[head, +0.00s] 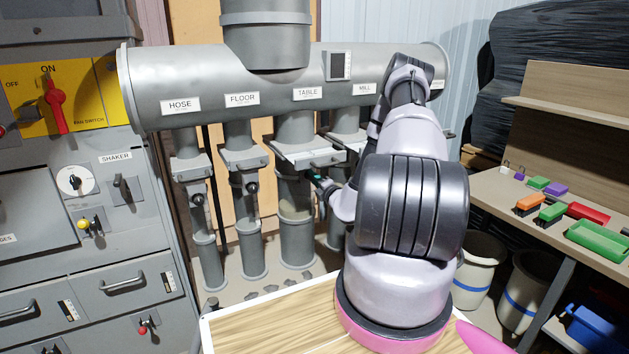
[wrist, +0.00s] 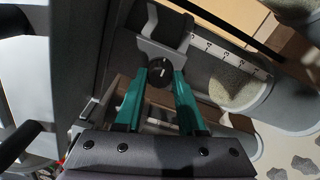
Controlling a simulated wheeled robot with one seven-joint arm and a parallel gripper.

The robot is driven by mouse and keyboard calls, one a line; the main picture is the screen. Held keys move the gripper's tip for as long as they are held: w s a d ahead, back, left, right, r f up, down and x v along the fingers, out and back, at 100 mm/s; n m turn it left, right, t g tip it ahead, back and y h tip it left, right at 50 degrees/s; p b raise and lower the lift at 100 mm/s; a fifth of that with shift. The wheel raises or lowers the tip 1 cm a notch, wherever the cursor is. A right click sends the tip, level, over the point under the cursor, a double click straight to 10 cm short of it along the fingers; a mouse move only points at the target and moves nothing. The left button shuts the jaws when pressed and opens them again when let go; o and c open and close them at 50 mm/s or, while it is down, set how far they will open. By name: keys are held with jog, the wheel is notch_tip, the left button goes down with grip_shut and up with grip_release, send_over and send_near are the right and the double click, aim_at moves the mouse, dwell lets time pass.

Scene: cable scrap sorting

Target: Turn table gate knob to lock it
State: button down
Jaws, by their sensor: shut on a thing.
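The table gate (head: 305,155) is a grey slide plate on the pipe under the TABLE label (head: 307,93). Its black round knob (wrist: 160,70) with a white pointer mark shows in the wrist view, on a grey bracket (wrist: 160,49). My gripper (wrist: 160,78) has green fingers, one on each side of the knob, shut on it. In the head view my gripper (head: 318,181) reaches the table gate from the right, and the knob is hidden there by the fingers.
The floor gate (head: 244,158) and hose gate (head: 191,167) stand to the left, each with a dark knob. The mill pipe (head: 346,120) is close on the right, partly behind my arm. A grey control cabinet (head: 120,225) is at left, a shelf with coloured bins (head: 598,240) at right.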

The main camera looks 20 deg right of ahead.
jog(key=shift+m, duration=0.4)
jog(key=c, duration=0.5)
grip_release()
jog(key=shift+s, duration=0.1)
jog(key=s, duration=1)
jog(key=shift+s+d, duration=0.2)
jog(key=shift+s, duration=0.15)
